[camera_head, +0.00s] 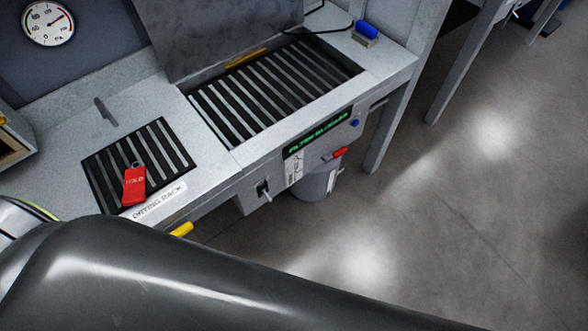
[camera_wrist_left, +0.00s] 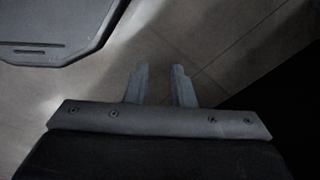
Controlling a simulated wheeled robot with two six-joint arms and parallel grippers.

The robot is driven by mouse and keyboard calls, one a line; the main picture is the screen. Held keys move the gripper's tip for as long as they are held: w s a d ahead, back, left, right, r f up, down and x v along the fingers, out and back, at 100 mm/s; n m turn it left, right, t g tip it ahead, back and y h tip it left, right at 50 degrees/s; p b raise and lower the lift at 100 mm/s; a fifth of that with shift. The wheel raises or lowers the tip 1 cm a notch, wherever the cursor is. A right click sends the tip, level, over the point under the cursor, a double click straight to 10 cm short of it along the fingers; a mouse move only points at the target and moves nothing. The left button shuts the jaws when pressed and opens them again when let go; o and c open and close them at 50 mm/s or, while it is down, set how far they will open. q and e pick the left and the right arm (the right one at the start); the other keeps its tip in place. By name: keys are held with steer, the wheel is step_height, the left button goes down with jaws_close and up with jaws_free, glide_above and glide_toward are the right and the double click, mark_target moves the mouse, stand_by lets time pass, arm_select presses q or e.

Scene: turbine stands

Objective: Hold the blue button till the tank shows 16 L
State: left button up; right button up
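A small round blue button (camera_head: 355,123) sits on the front panel of the grey bench, at the right end of a dark display (camera_head: 318,132) with green lettering too small to read surely. A grey cylindrical vessel (camera_head: 318,183), perhaps the tank, stands under the panel, partly hidden; I see no litre reading on it. My left gripper (camera_wrist_left: 160,72) shows in the left wrist view with its two fingers apart and nothing between them, above bare floor. It is outside the head view, so its distance from the button cannot be told. My right gripper is in neither view.
A red lever or handle (camera_head: 340,153) is below the display. A red tag (camera_head: 134,186) lies on the drying rack grate (camera_head: 172,142). A blue cylinder (camera_head: 366,29) sits on the bench top. A round gauge (camera_head: 48,22) is at upper left. Floor (camera_head: 450,210) is clear at right.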

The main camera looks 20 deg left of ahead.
arm_select(q)
jaws_close()
stand_by(1.1)
